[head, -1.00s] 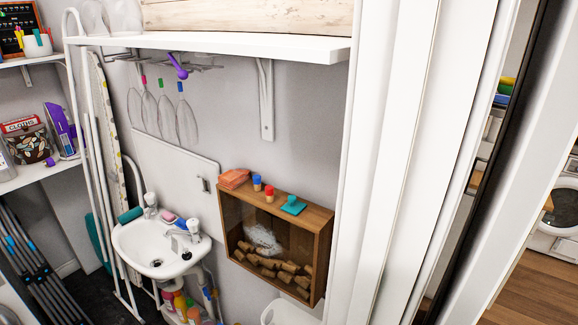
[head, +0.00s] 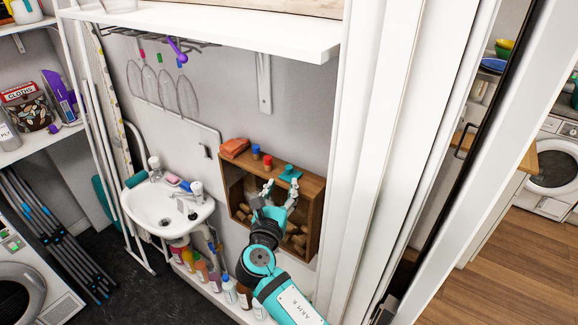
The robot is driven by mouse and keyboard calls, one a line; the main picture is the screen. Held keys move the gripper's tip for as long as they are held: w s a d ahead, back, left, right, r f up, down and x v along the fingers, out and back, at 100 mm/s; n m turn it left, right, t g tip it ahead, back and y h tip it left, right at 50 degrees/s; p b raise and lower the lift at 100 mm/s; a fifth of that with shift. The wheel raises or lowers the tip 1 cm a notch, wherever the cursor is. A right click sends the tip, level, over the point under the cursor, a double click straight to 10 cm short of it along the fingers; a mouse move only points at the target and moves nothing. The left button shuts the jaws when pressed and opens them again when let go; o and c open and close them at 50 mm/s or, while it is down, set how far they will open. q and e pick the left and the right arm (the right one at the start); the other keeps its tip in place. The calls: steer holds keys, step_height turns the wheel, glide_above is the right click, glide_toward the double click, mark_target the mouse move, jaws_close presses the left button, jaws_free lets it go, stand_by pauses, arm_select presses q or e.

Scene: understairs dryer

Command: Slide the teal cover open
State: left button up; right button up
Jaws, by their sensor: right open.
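The teal cover (head: 290,172) is a small flat piece with a raised knob on top of the wooden box (head: 312,222) on the wall. My right gripper (head: 281,186) is in front of the box's upper front edge, just below the teal cover. Its fingers are spread and nothing shows between them. I cannot tell whether a fingertip touches the cover or the box. My right arm hides part of the box's front and the corks (head: 298,240) inside. My left gripper is not in view.
A white sink (head: 165,207) is to the left, with several bottles below. A white shelf (head: 215,30) hangs above. A white door frame (head: 385,150) is close on the right.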

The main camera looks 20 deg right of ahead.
mark_target(288, 169)
steer(key=b+x, duration=0.1)
steer(key=x, duration=0.3)
steer(key=b+x, duration=0.1)
steer(key=x, duration=0.3)
steer(key=shift+f+b, duration=0.2)
steer(key=shift+b, duration=0.1)
steer(key=shift+w+d+r, duration=0.15)
steer(key=shift+w+d, duration=0.1)
steer(key=shift+w, duration=0.35)
